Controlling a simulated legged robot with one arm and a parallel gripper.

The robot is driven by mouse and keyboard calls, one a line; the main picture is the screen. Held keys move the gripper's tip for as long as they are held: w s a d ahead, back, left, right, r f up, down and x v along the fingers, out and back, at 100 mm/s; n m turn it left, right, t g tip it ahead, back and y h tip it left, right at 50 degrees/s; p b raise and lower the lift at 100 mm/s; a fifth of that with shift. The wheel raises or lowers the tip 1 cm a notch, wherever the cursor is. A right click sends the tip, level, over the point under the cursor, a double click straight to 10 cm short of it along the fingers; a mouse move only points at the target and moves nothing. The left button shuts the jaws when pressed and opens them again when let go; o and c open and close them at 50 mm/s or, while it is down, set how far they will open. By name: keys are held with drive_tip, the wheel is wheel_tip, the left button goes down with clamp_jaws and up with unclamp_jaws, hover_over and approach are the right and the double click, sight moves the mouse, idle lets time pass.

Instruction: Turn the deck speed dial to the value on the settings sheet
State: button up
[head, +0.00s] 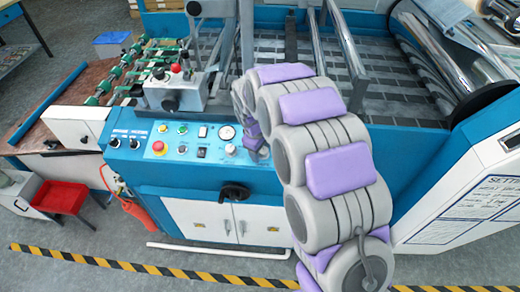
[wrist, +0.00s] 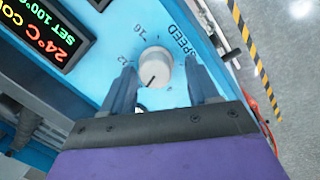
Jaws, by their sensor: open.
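The speed dial (wrist: 155,68) is a round whitish knob with a dark pointer line on a light blue panel. The pointer line slants toward the lower left. My gripper (wrist: 158,65) is open, with one blue finger on each side of the dial; I cannot tell whether either touches it.
A lit display (wrist: 58,30) beside the dial reads 24°C and SET 100°C.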

drive_tip(key=shift+d+r, duration=0.1)
drive_tip(key=shift+d, duration=0.4)
drive_tip(key=shift+c, duration=0.2)
drive_tip(key=shift+d, duration=0.1)
drive_tip(key=shift+c, duration=0.9)
drive_tip(key=shift+a, duration=0.35)
drive_tip(key=c, duration=0.6)
drive_tip(key=shift+c, duration=1.1)
drive_tip(key=shift+m+p, duration=0.3)
drive_tip(key=shift+m, duration=0.1)
drive_tip(key=m+p, duration=0.2)
drive_tip(key=m, duration=0.2)
drive_tip(key=shift+d+r+p, duration=0.1)
drive_tip(key=shift+r+p, duration=0.05)
drive_tip(key=shift+p, duration=0.25)
drive_tip(key=m+p, duration=0.1)
drive_tip(key=m, duration=0.2)
drive_tip(key=m+y+p, duration=0.1)
drive_tip(key=m, duration=0.2)
drive_tip(key=shift+m+g+p, duration=0.3)
drive_tip(key=shift+m+p, duration=0.05)
drive_tip(key=shift+m, duration=0.05)
